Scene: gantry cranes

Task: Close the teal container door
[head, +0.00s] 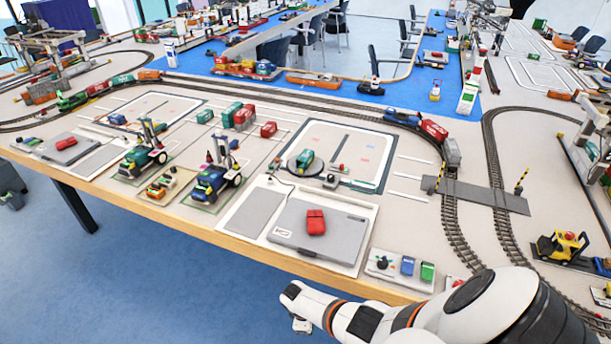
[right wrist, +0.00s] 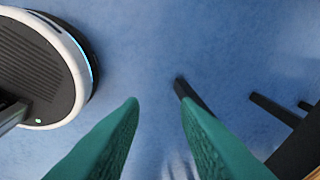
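A small teal container (head: 303,160) sits on a dark round turntable (head: 290,168) inside a marked rectangle near the middle of the table. Its door is too small to make out. More teal containers (head: 231,111) stand further back beside red ones. My right arm reaches in from the lower right in the head view, in front of the table's front edge and apart from the containers. In the right wrist view my right gripper (right wrist: 160,102) has its two teal fingers spread, with only blue floor between them. My left gripper is not in view.
A grey panel with a red block (head: 316,222) lies at the table's front, beside a small control board (head: 400,267) with blue and green pieces. Two toy reach stackers (head: 215,180) stand left of the turntable. Rail tracks (head: 455,220) curve past on the right.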

